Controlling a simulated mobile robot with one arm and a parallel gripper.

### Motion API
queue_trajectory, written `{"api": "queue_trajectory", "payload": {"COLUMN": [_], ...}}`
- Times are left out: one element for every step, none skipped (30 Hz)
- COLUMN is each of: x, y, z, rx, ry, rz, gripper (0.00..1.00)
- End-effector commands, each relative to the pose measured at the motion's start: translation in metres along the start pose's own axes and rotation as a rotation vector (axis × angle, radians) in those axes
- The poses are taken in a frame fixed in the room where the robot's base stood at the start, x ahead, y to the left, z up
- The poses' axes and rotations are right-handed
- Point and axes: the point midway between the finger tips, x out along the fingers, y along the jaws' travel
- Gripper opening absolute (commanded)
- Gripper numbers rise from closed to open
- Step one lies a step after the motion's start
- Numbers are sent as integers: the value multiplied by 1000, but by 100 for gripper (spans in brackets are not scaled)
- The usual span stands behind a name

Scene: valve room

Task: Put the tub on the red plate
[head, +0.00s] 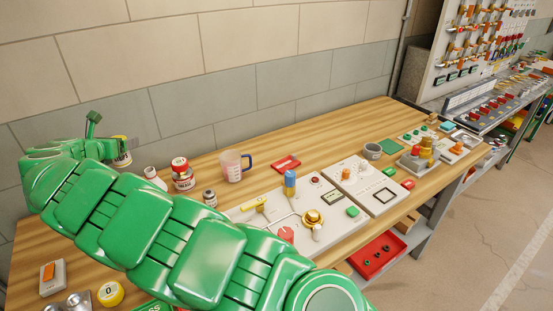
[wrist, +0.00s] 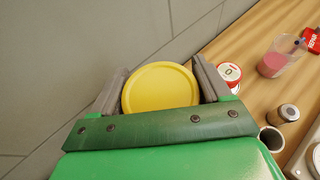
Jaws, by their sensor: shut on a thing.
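The tub (wrist: 160,88) shows as a round yellow lid between the two grey fingers of my gripper (wrist: 161,84) in the wrist view. My gripper is shut on it. In the head view the tub (head: 123,158) shows in part at the far left, beside the wall and beyond my green gripper; its lower part is partly hidden. The red plate (head: 285,163) is a small flat red piece on the bench, right of the measuring cup. It also shows in the wrist view at the right edge (wrist: 312,39), with white lettering. Nothing is seen resting on it.
A measuring cup (head: 232,166) with pink contents stands left of the red plate. White control panels (head: 290,212) lie in front of the plate. The wall runs behind the bench.

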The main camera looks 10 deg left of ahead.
Motion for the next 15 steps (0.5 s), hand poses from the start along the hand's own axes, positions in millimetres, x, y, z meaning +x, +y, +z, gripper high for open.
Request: {"api": "queue_trajectory", "payload": {"x": [-3, -5, -6, -8, -9, -11, -11, -8, -6, -4, -2, 0, 2, 3, 6], "y": [1, 1, 1, 1, 1, 1, -1, -5, -10, -13, -16, -21, -24, -28, -34], "z": [7, 10, 14, 17, 20, 25, 27, 26, 26, 26, 27, 27, 28, 28, 29], "rx": [2, 2, 2, 2, 1, 1, 1, 2, 3, 4, 6, 8, 9, 11, 15], "ry": [-1, -1, -1, -1, -1, -2, -1, -1, 0, 1, 1, 2, 3, 3, 4], "rz": [2, 2, 3, 3, 3, 2, -1, -8, -16, -21, -26, -34, -40, -45, -55], "gripper": [45, 45, 45, 45, 45, 45, 45, 45, 45, 45, 45, 45, 45, 45, 45]}}
